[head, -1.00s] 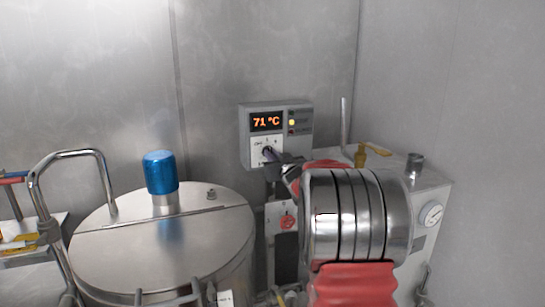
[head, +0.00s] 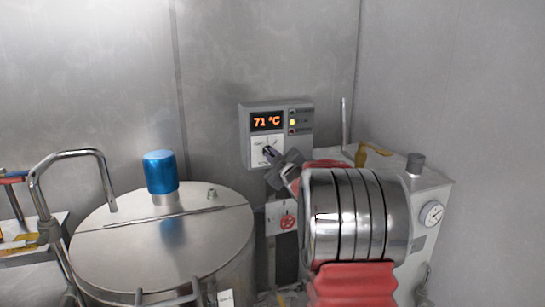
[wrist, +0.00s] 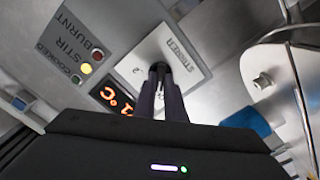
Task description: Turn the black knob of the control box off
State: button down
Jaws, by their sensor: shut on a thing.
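The grey control box (head: 300,140) hangs on the back wall and its display reads 71 °C in orange. Its black knob sits on a white plate (head: 257,150) below the display and is mostly covered by my gripper (head: 268,153). In the wrist view, the black knob (wrist: 159,68) shows between the fingertips, on the white plate marked STIRRER (wrist: 186,58). My gripper (wrist: 160,78) is shut on the knob. The knob's exact pointing is hard to tell.
A yellow lamp (head: 292,122) is lit on the box. A steel vat (head: 110,250) with a blue-capped motor (head: 161,172) stands left. A grey machine (head: 425,195) with a gauge (head: 432,214) stands right, behind my arm. A red valve wheel (head: 288,222) is below the box.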

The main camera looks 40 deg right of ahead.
jog(key=shift+a+n, duration=0.1)
jog(key=shift+n, duration=0.4)
jog(key=c, duration=1.8)
grip_release()
jog(key=v, duration=1.3)
jog(key=shift+s+a, duration=0.1)
jog(key=shift+s, duration=0.3)
